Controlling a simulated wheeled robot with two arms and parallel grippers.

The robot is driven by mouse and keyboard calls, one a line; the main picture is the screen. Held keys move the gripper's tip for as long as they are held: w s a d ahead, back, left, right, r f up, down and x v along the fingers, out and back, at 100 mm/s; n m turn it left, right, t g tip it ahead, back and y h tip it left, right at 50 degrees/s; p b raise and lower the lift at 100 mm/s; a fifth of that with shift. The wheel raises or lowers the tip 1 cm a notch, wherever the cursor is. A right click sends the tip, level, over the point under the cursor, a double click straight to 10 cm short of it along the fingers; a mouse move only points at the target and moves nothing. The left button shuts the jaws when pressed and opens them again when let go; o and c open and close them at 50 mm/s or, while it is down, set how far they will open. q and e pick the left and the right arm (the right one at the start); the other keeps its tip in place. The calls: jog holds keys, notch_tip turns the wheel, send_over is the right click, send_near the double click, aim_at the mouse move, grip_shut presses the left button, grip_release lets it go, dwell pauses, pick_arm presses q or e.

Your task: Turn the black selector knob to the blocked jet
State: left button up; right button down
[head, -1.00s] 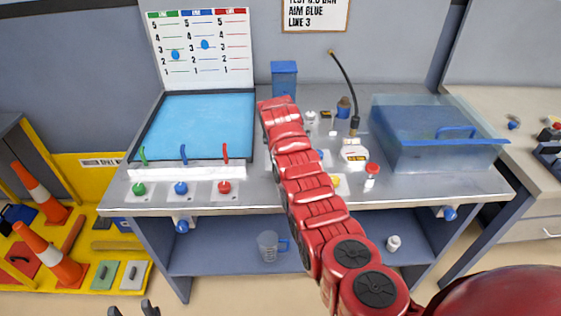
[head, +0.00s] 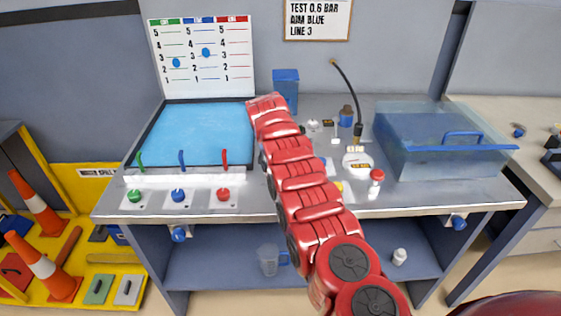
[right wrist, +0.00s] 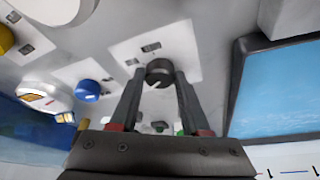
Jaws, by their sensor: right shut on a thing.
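The black selector knob (right wrist: 159,70) sits on a white plate in the right wrist view, with a pale mark on its face. My right gripper (right wrist: 160,79) has its two fingers around it, one on each side, and is shut on it. In the head view my red right arm hides the knob and gripper. Green (head: 141,158), blue (head: 182,159) and red (head: 225,158) jets stand along the front edge of the blue tray (head: 203,168). The wall chart (head: 203,85) has blue dots in its green and blue columns; none shows in the red. My left gripper is out of view.
Green (head: 135,196), blue (head: 178,195) and red (head: 223,194) knobs line the bench front. To the right are a black hose (head: 348,90), a gauge (head: 357,161), a red-capped part (head: 377,176) and a clear blue tank (head: 435,165).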

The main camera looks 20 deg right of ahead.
dwell(0.5)
jog(key=shift+c, duration=1.9)
grip_release()
jog(key=shift+s+a+r+b, duration=0.1)
jog(key=shift+a+r+b, duration=0.1)
jog(key=shift+r+b, duration=0.15)
jog(key=b+v, duration=0.2)
jog(key=v, duration=1.4)
jog(key=shift+r, duration=0.3)
jog(key=shift+r, duration=0.1)
